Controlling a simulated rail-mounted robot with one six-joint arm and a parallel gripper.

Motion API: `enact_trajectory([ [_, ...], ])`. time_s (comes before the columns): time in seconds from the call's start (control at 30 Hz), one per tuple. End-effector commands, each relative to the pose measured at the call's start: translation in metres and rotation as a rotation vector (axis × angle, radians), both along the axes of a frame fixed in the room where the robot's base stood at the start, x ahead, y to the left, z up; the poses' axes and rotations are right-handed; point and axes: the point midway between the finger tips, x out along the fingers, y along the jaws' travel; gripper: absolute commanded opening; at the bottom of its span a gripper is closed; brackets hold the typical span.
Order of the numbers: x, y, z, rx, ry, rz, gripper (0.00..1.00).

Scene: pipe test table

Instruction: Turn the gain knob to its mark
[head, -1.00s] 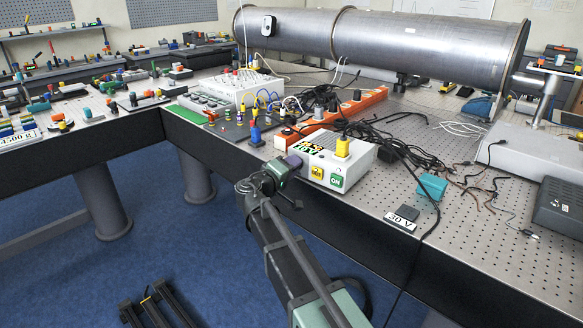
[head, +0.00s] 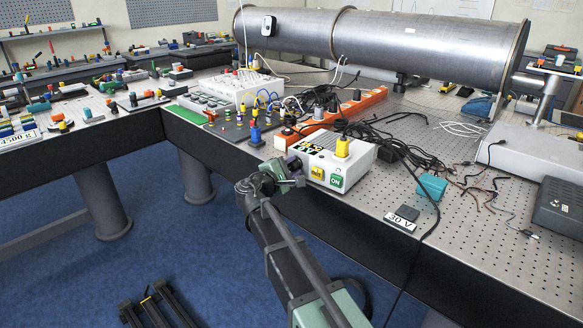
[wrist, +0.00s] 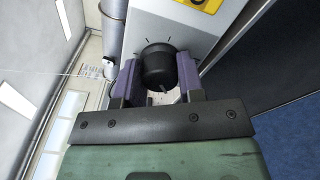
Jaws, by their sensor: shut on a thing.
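The gain knob (wrist: 160,66) is black and round and stands on the white front panel (wrist: 145,27) of a box in the wrist view. My gripper (wrist: 157,80) has its two purple fingers on either side of the knob, closed on it. Short dark tick marks show on the panel around the knob. A short pale line shows on the knob's near edge. In the head view my gripper (head: 291,172) is at the left end of the white box (head: 349,176), and the knob is mostly hidden there. I cannot read which tick the knob points to.
A yellow button (head: 317,173) and a green ON button (head: 335,181) sit beside the knob on the box front. Dark cables (head: 385,140) and a teal block (head: 432,187) lie to the right. Open floor is in front.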

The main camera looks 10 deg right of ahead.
Motion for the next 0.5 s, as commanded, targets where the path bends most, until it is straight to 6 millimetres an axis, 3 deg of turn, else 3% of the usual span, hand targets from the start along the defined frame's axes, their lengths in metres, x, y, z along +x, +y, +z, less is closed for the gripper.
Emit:
enact_trajectory([
  [0.5, -0.0007, 0.0001, -0.0004, -0.064, 0.079, 0.0, 0.12],
])
